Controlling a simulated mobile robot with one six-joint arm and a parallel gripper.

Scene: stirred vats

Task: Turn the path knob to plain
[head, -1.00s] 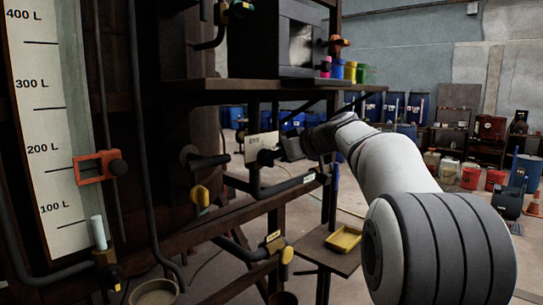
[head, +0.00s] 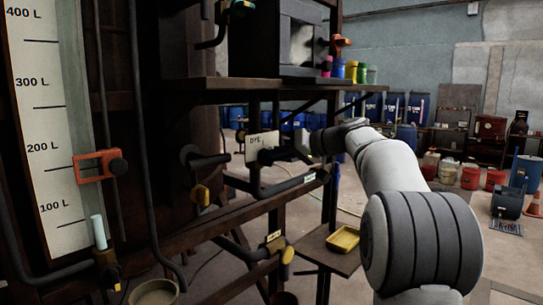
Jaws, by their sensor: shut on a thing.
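The path knob (head: 267,156) is a small dark knob in front of a pale label plate (head: 262,142) at mid-picture in the head view. The plate carries dark lettering that looks like "DYE"; the rest of it is partly covered. My gripper (head: 288,153) reaches in from the right and is shut on the knob. The fingers are dark and small here, so the knob's exact pointing direction is hard to tell.
Dark pipes (head: 290,184) with yellow-handled valves run below the plate. A shelf (head: 220,84) overhangs it. A level gauge (head: 45,150) with an orange marker (head: 98,166) stands at left. A yellow tray (head: 343,239) sits low on a small ledge.

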